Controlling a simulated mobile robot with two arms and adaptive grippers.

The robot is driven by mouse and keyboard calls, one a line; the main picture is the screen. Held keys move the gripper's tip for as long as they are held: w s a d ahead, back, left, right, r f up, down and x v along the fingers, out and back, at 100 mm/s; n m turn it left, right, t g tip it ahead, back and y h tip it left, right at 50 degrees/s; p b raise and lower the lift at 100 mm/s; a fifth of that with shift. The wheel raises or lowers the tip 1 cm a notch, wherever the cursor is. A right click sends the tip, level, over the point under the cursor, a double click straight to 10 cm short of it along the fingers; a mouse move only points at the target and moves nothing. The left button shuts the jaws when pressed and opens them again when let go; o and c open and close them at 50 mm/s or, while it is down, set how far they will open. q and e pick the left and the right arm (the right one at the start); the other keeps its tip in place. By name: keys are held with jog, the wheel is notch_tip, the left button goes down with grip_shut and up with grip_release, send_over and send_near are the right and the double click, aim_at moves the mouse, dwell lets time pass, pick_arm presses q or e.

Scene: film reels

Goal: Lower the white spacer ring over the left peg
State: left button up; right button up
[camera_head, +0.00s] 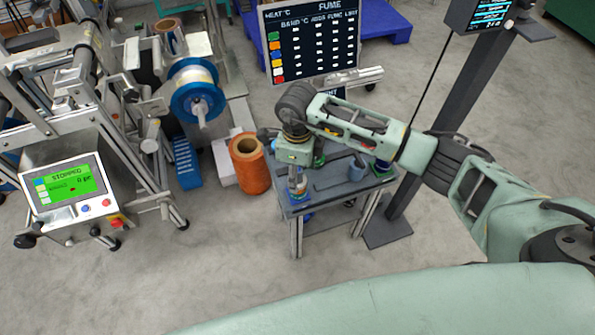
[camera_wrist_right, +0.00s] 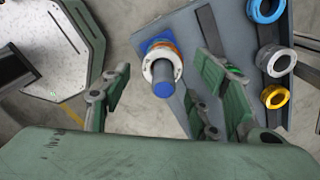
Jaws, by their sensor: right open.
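A peg with a blue top (camera_wrist_right: 164,88) stands on the grey table in the right wrist view. In the head view my right gripper (camera_head: 298,178) points down over the table's left part. Another pale ring (camera_wrist_right: 277,61) lies apart at the right. My left gripper is not in view.
A blue ring (camera_wrist_right: 264,9) and a yellow ring (camera_wrist_right: 275,97) flank the pale ring. The grey table (camera_head: 324,196) is small. An orange roll (camera_head: 250,165) stands on the floor left of it. A dark post (camera_head: 440,130) rises at its right.

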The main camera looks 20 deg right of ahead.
notch_tip(320, 180, up, 8)
jog(key=shift+f, duration=0.1)
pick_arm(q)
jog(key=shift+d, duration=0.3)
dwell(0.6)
